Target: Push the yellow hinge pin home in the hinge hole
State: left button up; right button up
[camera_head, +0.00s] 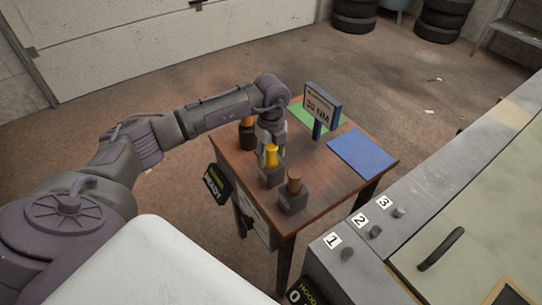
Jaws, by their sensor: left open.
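The yellow hinge pin (271,155) stands upright in a dark block (272,177) on the small wooden table. My left gripper (271,138) points down over the table, just behind the pin's head in the picture. It is open; its fingertips are small and partly hidden, and I cannot tell whether they touch the pin. I cannot make out the hinge hole for certain. My right gripper is not in view.
The wooden table (340,190) also bears a block with a brown pin (294,187), another orange-brown piece (247,123), a "30 NM" sign (321,107), a blue mat (362,153) and a green mat (314,116). A grey bench (400,235) with numbered knobs stands at right.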

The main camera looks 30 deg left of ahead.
pick_arm(q)
grip_shut()
jog(key=shift+r, duration=0.1)
dwell(0.3)
